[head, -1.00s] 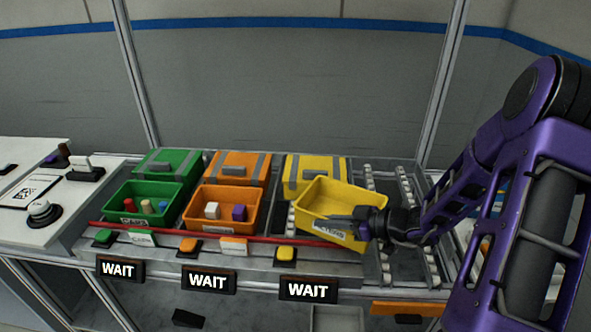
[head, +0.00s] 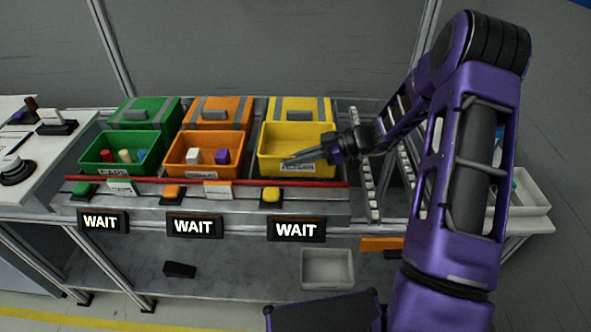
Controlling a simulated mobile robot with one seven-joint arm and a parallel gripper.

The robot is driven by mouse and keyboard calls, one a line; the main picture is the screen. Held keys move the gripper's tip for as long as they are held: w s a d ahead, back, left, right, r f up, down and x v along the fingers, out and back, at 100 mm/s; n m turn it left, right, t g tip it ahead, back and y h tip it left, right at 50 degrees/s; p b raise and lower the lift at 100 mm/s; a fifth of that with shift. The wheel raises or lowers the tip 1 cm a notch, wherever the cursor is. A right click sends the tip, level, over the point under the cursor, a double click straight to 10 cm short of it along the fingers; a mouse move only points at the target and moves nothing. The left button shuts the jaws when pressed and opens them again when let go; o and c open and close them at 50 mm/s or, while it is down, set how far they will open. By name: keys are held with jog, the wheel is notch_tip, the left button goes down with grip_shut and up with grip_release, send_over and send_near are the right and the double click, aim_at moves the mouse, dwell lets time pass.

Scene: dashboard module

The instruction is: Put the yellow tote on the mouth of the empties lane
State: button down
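The yellow tote (head: 264,162) is an open bin with a pale label on its front wall. It looks empty and sits level in front of a strapped yellow box (head: 281,108), in line with the green and orange bins. My gripper (head: 290,161) reaches in from the right, its dark fingers across the tote's front right part near the label. Whether the fingers are closed on the wall or only in front of it is unclear. The lane with roller rails (head: 373,190) right of the tote, likely the empties lane, shows no tote; my arm covers part of it.
A green bin (head: 93,157) and an orange bin (head: 178,155) with parts stand left. A red bar (head: 140,181) runs along the front, above buttons and several WAIT signs (head: 197,225). A grey bin (head: 327,268) lies on the lower shelf. A pale tray (head: 530,195) is right.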

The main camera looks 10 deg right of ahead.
aim_at(295, 176)
jog(key=shift+f, duration=1.8)
jog(key=shift+f+b, duration=0.2)
jog(key=shift+b, duration=0.2)
jog(key=c, duration=1)
grip_release()
jog(key=shift+c, duration=0.2)
